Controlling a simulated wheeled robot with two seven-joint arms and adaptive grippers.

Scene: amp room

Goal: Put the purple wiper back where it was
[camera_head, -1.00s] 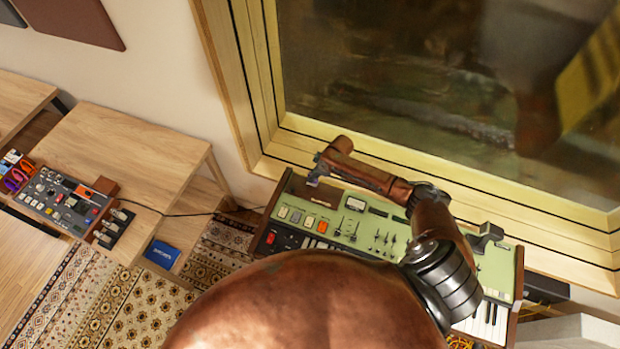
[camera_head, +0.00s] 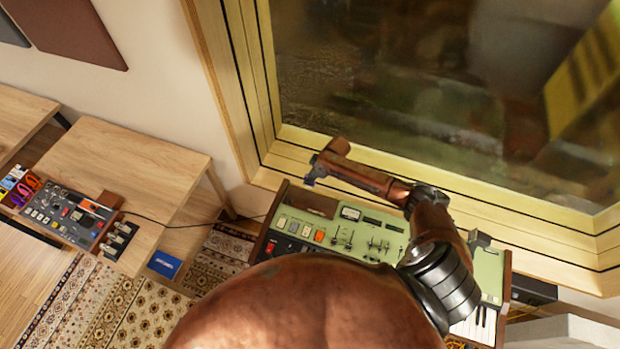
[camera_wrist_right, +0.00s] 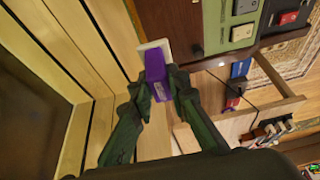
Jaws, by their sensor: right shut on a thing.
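The purple wiper (camera_wrist_right: 156,72) shows in the right wrist view, with a pale flat part at its far end. My right gripper (camera_wrist_right: 160,86) is shut on it, with one dark finger on each side. In the wrist view the wiper appears beside the wooden window frame and the dark end of the green synthesizer. In the head view my right arm reaches over the synthesizer to near the window ledge, with the right gripper (camera_head: 314,176) at its left end. I cannot make out the wiper there. My left gripper is not in view.
The green synthesizer (camera_head: 350,230) with keys stands below the window (camera_head: 400,80) and its wooden ledge (camera_head: 450,185). A wooden table (camera_head: 125,165) is at left, with pedals and a mixer-like box (camera_head: 62,213) near it. A patterned rug (camera_head: 95,305) covers the floor.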

